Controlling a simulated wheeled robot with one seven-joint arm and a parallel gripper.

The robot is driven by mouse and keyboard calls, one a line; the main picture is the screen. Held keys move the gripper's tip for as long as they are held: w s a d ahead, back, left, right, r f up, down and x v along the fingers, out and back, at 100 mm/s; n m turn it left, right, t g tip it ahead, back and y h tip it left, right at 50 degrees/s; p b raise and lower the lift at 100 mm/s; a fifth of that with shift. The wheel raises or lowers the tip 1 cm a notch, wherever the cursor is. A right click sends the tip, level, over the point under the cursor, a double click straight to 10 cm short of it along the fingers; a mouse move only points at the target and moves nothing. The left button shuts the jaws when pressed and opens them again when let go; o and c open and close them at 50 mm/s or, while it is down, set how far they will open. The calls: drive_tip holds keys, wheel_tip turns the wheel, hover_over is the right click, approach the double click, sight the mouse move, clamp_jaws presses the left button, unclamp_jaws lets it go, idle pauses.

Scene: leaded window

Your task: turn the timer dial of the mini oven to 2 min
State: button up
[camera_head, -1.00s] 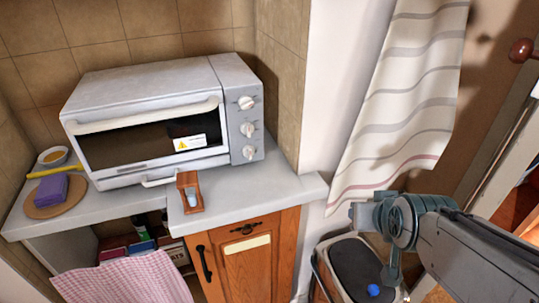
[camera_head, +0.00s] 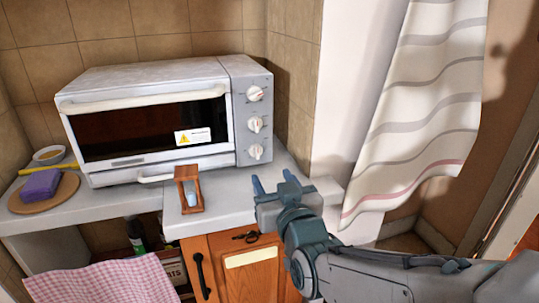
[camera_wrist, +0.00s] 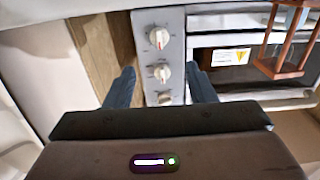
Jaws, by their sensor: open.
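The white mini oven (camera_head: 150,80) stands on the counter with its door shut. Its grey control panel (camera_head: 239,110) on the right carries a top dial (camera_head: 255,93), a middle dial (camera_head: 255,124) and a bottom dial (camera_head: 256,152). Their markings are too small to read, so I cannot tell which is the timer. My gripper (camera_head: 277,182) is open and empty, in front of and below the panel, apart from it. The wrist view, turned roughly upside down, shows the dials ahead, with the middle one (camera_wrist: 162,73) between the fingers of my gripper (camera_wrist: 162,78).
A wooden hourglass (camera_head: 188,190) stands on the counter (camera_head: 225,200) before the oven, left of my gripper. It also shows in the wrist view (camera_wrist: 284,66). A striped curtain (camera_head: 415,120) hangs to the right. A purple sponge (camera_head: 40,184) lies on a round board at left.

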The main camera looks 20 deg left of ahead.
sight(258, 153)
drive_tip(key=x, duration=1.1)
drive_tip(key=shift+d, duration=0.1)
drive_tip(key=c, duration=0.9)
